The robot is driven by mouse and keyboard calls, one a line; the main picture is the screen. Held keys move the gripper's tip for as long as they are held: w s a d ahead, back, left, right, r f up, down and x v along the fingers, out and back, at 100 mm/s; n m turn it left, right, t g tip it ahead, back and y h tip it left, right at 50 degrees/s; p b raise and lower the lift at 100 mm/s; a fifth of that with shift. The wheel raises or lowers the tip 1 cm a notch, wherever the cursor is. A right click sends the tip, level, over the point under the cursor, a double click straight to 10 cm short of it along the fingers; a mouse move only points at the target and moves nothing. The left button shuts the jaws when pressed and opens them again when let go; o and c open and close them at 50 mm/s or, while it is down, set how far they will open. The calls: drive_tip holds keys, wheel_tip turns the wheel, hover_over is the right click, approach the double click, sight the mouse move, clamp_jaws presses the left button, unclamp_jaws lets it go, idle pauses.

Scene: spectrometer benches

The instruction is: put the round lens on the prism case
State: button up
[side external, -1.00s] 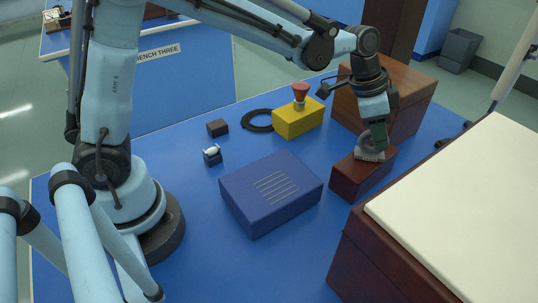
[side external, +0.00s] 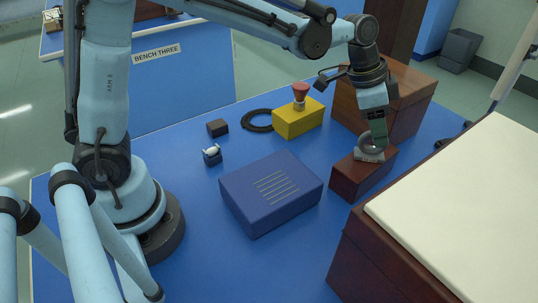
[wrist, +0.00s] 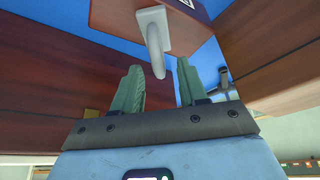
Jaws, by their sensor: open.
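The round lens (side external: 368,154), a grey ring on a flat foot, stands on top of the small red-brown box (side external: 350,178), which looks like the prism case. In the wrist view the lens (wrist: 152,22) stands upright with its foot on the case (wrist: 115,14), near a dark label with a triangle mark. My gripper (side external: 377,140) is just above the lens, pointing down. In the wrist view its green fingers (wrist: 160,70) are apart, with the ring's rim near the gap between their tips. I cannot tell whether they touch it.
A larger brown box (side external: 405,100) stands close behind the gripper. A big case with a cream top (side external: 470,200) is at the front right. A blue box (side external: 270,192), a yellow box with a red button (side external: 298,122) and small items stand left on the blue bench.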

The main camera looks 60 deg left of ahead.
drive_tip(key=v, duration=1)
drive_tip(key=s+a+f+n+t+y, duration=0.1)
drive_tip(key=s+a+f+n+t, duration=0.1)
drive_tip(key=s, duration=0.5)
drive_tip(key=s+a+f+n+t+y, duration=0.2)
drive_tip(key=s+a+f+n, duration=0.3)
drive_tip(key=s+a+n, duration=0.2)
drive_tip(key=shift+s+a+f, duration=0.25)
drive_tip(key=shift+a, duration=0.7)
